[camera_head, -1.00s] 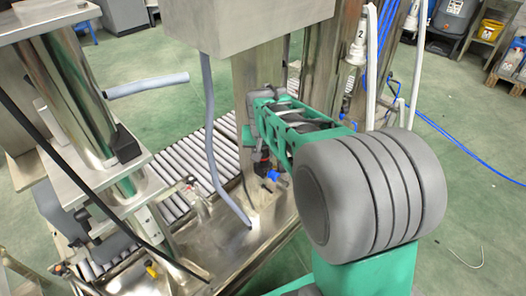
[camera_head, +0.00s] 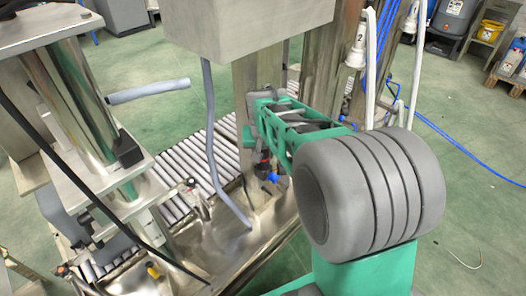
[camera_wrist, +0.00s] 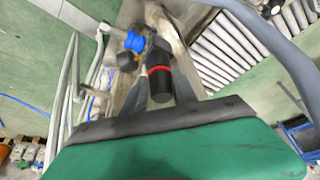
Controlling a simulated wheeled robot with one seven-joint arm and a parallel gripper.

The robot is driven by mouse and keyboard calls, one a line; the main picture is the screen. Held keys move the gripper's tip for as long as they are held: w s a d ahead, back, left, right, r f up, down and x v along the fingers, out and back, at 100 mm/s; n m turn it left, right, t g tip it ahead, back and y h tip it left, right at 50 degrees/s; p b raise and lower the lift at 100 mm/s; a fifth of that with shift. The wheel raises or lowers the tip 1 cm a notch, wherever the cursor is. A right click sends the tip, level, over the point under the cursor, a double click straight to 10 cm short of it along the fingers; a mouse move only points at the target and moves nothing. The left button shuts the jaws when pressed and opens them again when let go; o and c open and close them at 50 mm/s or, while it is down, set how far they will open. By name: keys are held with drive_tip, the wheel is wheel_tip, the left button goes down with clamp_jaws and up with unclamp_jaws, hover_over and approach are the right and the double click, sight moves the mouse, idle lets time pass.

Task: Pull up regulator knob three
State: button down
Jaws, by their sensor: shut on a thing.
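A regulator with a black cylindrical knob (camera_wrist: 160,86) and a red ring shows in the wrist view, between the two grey fingers of my gripper (camera_wrist: 159,92). My gripper is shut on this knob. A blue fitting (camera_wrist: 133,42) and a small dark round part sit beside the regulator. In the head view the blue fitting (camera_head: 273,178) shows low beside the steel post, below my green arm. My arm hides most of the knob and the fingers there. No number is readable on the knob.
A steel post (camera_head: 258,85) stands close behind the regulator. A grey hose (camera_head: 211,150) hangs left of it from a metal box (camera_head: 240,25). A roller conveyor (camera_head: 190,165) lies to the left. Blue tubing (camera_head: 465,148) lies on the open green floor at right.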

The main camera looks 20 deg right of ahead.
drive_tip(key=shift+r, duration=0.1)
drive_tip(key=c, duration=0.9)
unclamp_jaws()
drive_tip(key=shift+c, duration=0.2)
drive_tip(key=shift+r, duration=0.1)
drive_tip(key=p+v, duration=0.1)
drive_tip(key=v, duration=0.6)
drive_tip(key=shift+s+r+p, duration=0.25)
drive_tip(key=shift+r+p, duration=0.05)
